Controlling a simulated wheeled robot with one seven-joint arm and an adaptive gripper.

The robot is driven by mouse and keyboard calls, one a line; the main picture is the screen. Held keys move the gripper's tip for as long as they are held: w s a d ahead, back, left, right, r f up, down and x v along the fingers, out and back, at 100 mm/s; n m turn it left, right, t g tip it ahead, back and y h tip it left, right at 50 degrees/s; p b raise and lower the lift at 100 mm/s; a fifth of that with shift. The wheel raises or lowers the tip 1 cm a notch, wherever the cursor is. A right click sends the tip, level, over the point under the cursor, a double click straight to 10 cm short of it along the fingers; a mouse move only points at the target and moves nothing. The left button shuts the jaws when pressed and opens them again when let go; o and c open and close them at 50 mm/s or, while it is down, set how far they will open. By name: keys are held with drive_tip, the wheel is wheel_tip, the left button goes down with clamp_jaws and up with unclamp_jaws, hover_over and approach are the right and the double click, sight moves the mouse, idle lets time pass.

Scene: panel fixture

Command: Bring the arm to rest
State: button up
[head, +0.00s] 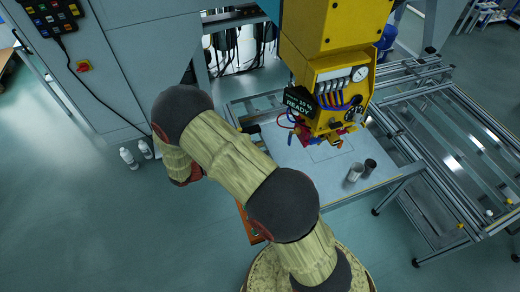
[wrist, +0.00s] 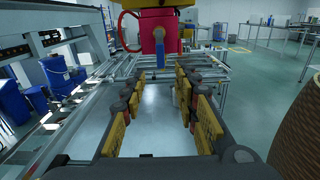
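My arm (head: 225,152) is raised and bent in the head view, its links crossing the middle of the picture in front of the fixture. My gripper (wrist: 160,98) shows in the wrist view with its two yellow-padded fingers wide apart and nothing between them. In the head view I cannot make out the gripper clearly; the arm links hide that area. The yellow panel fixture (head: 328,75) has a gauge, a row of levers and a black sign reading READY. In the wrist view, a red part with a blue handle (wrist: 159,48) is ahead, beyond the fingertips.
A pale worktable (head: 335,178) lies below the fixture, with a light cup (head: 354,173) and a dark cup (head: 370,167) near its right edge. A metal frame (head: 450,130) stands to the right. Grey cabinets (head: 100,60) and two white bottles (head: 129,158) are left. Floor at lower left is clear.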

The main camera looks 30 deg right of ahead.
idle(0.3)
drive_tip(key=s+a+f+m+g+y, duration=0.1)
drive_tip(key=s+f+m+g+y, duration=0.1)
drive_tip(key=s+f+y, duration=0.3)
drive_tip(key=s+a+r+m+y, duration=0.2)
drive_tip(key=s+a+m+y, duration=0.3)
drive_tip(key=s+a+m, duration=0.1)
drive_tip(key=s+a+r+m+t+y+b, duration=0.2)
drive_tip(key=r+t, duration=0.3)
drive_tip(key=r, duration=0.6)
drive_tip(key=s+a+r+m+t+y+b, duration=0.2)
drive_tip(key=r+m+t+y, duration=0.3)
drive_tip(key=r, duration=0.6)
drive_tip(key=shift+s+a+t+y, duration=0.2)
drive_tip(key=shift+a+t+y, duration=0.1)
drive_tip(key=shift+a+t, duration=0.45)
drive_tip(key=shift+d, duration=0.15)
